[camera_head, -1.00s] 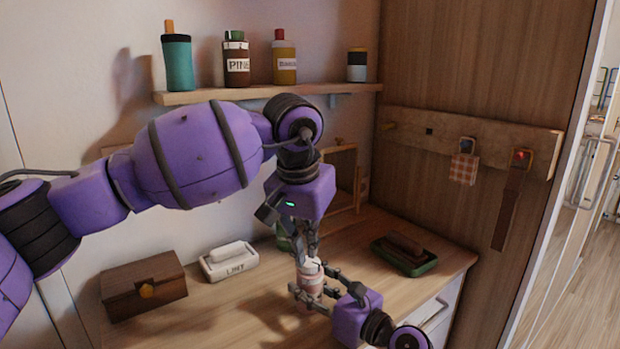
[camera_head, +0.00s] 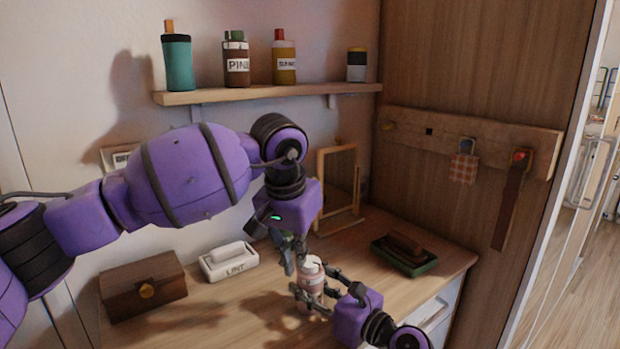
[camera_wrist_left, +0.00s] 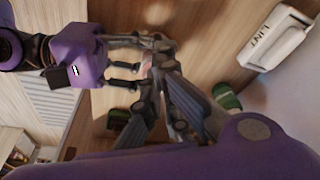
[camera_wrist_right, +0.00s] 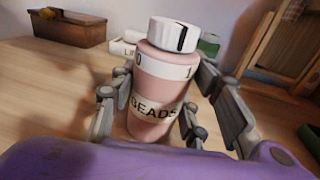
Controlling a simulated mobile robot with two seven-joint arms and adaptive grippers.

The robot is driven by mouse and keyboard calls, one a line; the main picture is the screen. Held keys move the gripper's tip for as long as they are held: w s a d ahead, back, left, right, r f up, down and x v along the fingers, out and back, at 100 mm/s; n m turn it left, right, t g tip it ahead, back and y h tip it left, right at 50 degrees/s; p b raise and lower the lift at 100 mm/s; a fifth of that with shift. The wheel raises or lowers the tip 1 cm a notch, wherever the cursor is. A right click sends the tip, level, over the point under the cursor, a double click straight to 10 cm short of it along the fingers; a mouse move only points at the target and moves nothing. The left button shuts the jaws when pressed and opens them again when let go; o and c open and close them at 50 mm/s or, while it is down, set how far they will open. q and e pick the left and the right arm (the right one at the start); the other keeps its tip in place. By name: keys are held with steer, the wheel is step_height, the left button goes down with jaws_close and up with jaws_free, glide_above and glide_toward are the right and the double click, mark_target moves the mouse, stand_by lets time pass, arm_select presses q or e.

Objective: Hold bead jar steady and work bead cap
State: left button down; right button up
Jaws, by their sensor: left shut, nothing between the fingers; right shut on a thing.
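The pink bead jar (camera_wrist_right: 152,95) stands upright on the counter, labelled BEADS, with marks 0 and 1 on its white collar. Its white cap (camera_wrist_right: 174,34) is on top and bears a dark line; it looks slightly tilted in the right wrist view. My right gripper (camera_head: 312,290) is shut around the jar's body from the right. My left gripper (camera_head: 288,265) is shut and empty, pointing down just left of the cap and apart from it in the head view. In the left wrist view its fingers (camera_wrist_left: 155,75) hide most of the jar.
A brown box (camera_head: 145,285) and a white LINT block (camera_head: 230,262) sit left on the counter. A green tray with a brown brush (camera_head: 404,254) is at the right. A wooden frame (camera_head: 338,190) stands behind. Bottles line the shelf (camera_head: 270,91) above.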

arm_select(q)
steer(key=shift+f, duration=1.25)
arm_select(e)
steer(key=shift+f, duration=0.1)
arm_select(q)
steer(key=shift+s+d+f, duration=0.1)
steer(key=shift+s+d, duration=0.05)
steer(key=shift+d, duration=0.1)
arm_select(e)
steer(key=shift+s+a, duration=0.1)
arm_select(q)
steer(key=shift+s+d, duration=0.2)
steer(key=shift+d, duration=0.35)
steer(key=shift+f, duration=0.1)
steer(key=shift+s, duration=0.15)
step_height(320, 180, up, 6)
steer(key=shift+s+a+r, duration=0.15)
steer(key=shift+s+r, duration=0.05)
